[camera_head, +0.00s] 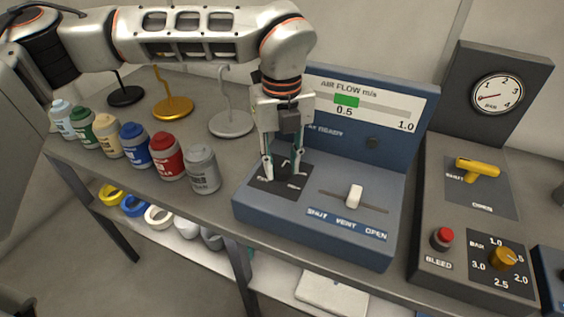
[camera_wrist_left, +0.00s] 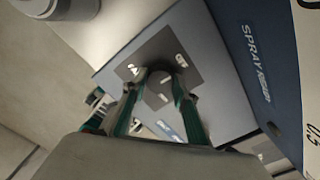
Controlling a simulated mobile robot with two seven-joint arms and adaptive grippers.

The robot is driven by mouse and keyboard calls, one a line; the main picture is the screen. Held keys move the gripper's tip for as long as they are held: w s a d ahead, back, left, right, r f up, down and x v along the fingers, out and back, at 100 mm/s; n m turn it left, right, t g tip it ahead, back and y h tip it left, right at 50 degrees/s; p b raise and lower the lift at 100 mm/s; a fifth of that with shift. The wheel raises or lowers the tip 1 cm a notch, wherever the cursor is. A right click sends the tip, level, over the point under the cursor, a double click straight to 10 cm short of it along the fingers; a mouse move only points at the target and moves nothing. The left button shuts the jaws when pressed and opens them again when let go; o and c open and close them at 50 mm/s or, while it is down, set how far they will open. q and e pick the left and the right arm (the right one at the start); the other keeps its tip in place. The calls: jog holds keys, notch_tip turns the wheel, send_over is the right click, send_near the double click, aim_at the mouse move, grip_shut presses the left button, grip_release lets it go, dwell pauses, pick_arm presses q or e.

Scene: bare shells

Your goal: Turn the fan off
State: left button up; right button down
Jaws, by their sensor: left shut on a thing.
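The fan's control box is the blue unit (camera_head: 315,230) on the bench, with an air flow gauge (camera_head: 360,106) on its upright back panel; the green marker sits near 0.5. A dark rotary knob (camera_wrist_left: 159,84) stands on a dark plate (camera_wrist_left: 193,62) at the box's left. My left gripper (camera_head: 284,172) reaches down over this plate and is shut on the knob, one finger on each side. The fingers partly hide the knob in the head view. A white slider (camera_head: 354,196) sits in a slot right of it, above the labels SHUT, VENT and OPEN. My right gripper is not in view.
Several paint bottles (camera_head: 166,157) stand left of the box, with a grey one (camera_head: 203,170) closest. Behind them are hook stands (camera_head: 172,106). To the right is a grey panel with a yellow handle (camera_head: 477,168), red button (camera_head: 443,238) and orange knob (camera_head: 503,259).

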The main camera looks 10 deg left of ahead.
aim_at(282, 167)
pick_arm(q)
jog(key=shift+n, duration=0.5)
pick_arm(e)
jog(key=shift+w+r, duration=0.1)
pick_arm(q)
jog(key=o, duration=1.1)
notch_tip(282, 167, up, 12)
